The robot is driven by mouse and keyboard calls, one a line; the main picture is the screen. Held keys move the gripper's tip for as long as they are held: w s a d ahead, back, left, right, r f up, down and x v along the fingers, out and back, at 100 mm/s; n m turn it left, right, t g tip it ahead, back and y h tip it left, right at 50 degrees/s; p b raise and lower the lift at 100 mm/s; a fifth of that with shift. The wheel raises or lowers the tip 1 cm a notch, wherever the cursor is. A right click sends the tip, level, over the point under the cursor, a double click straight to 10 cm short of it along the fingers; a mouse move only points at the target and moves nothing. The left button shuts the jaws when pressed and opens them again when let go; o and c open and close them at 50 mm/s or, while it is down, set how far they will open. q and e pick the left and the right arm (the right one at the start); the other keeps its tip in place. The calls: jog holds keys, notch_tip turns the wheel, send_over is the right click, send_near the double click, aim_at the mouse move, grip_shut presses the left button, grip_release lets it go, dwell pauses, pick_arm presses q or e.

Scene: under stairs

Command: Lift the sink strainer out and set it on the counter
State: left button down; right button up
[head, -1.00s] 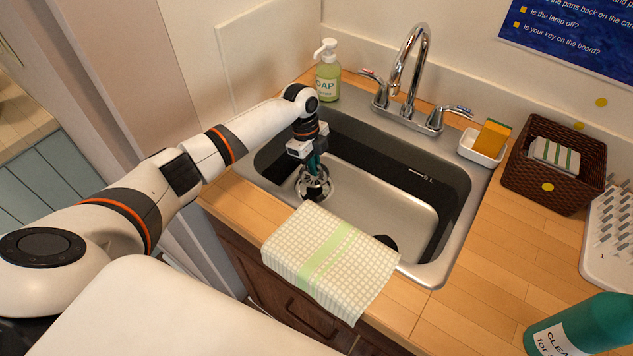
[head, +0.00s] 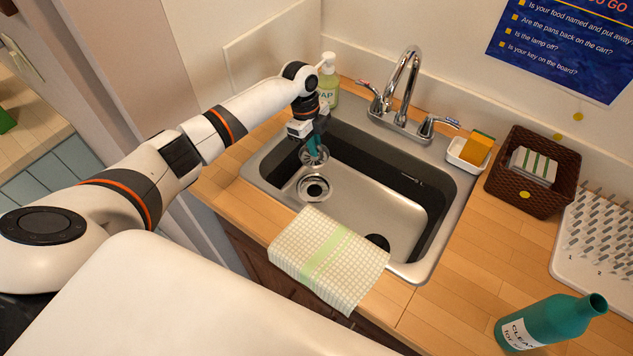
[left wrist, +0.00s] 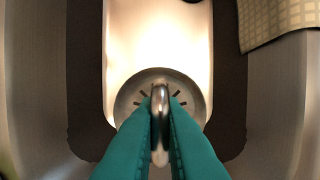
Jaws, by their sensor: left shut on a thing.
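My left gripper (head: 313,147) is shut on the metal sink strainer (head: 316,157) and holds it in the air inside the sink (head: 375,204). The strainer is apart from the round drain opening (head: 313,188), which shows uncovered below it. In the left wrist view the teal fingers (left wrist: 160,125) pinch the strainer's upright knob, and its slotted disc (left wrist: 132,97) shows beneath. The wooden counter (head: 455,262) surrounds the sink. My right gripper is not in view.
A checked towel (head: 330,258) drapes over the front counter edge. The soap bottle (head: 329,82) and faucet (head: 403,90) stand behind. A sponge dish (head: 466,153), basket (head: 532,172), drying rack (head: 600,240) and teal bottle (head: 550,322) are right. The counter right of the sink has clear room.

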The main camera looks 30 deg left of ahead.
pick_arm(q)
jog(key=p+v, duration=0.1)
jog(key=v, duration=0.1)
jog(key=shift+d+r+p, duration=0.2)
jog(key=shift+r+p, duration=0.15)
jog(key=shift+p, duration=0.05)
